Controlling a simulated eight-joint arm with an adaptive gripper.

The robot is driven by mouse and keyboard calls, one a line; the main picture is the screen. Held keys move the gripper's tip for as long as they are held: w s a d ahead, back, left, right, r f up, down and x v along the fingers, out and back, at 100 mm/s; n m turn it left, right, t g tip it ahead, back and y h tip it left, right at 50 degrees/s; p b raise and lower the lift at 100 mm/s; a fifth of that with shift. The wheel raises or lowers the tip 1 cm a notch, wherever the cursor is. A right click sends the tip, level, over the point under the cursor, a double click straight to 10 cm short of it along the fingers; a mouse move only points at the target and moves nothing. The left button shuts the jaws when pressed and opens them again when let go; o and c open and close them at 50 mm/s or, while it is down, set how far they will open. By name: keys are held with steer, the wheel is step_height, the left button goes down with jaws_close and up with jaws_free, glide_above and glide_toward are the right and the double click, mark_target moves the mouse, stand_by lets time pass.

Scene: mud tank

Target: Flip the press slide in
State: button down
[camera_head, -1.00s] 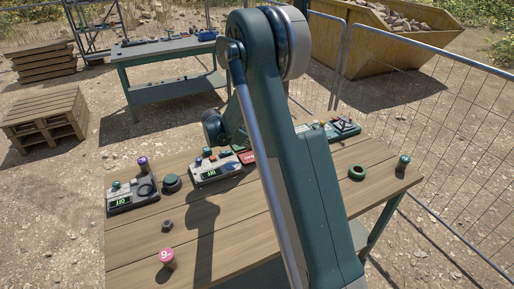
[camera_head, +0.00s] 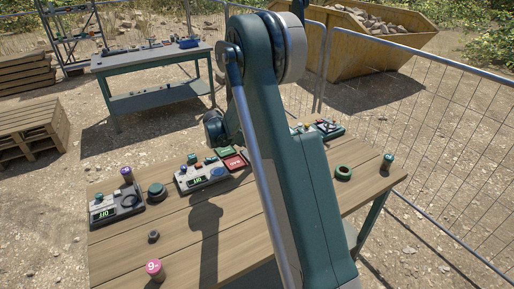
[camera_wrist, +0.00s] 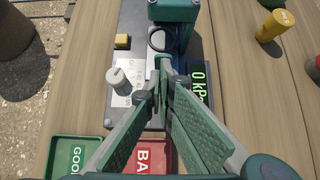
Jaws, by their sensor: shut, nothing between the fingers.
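In the wrist view a grey device (camera_wrist: 128,60) bears a yellow block (camera_wrist: 122,41), a pale round knob (camera_wrist: 119,78) and a display (camera_wrist: 201,84) reading "0 kPa". I cannot tell surely which part is the press slide. My gripper (camera_wrist: 163,66) is shut and empty over the device, its tips just below the ring and hiding the parts beneath. I cannot tell whether it touches. In the head view my arm hides the gripper.
Green "GOOD" (camera_wrist: 75,157) and red "BAD" (camera_wrist: 153,157) trays lie below the device. A yellow cylinder (camera_wrist: 272,27) stands to its right. In the head view, two panels (camera_head: 116,208) (camera_head: 190,182) and a pink-topped cylinder (camera_head: 155,269) are on the left; a green ring (camera_head: 343,173) is on the right.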

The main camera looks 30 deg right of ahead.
steer(key=shift+d, duration=0.1)
steer(key=shift+a, duration=0.6)
steer(key=a, duration=0.3)
steer(key=shift+a+r+b, duration=0.25)
steer(key=shift+b, duration=0.05)
steer(key=p+v, duration=0.1)
steer(key=v, duration=0.8)
steer(key=shift+a+r, duration=0.1)
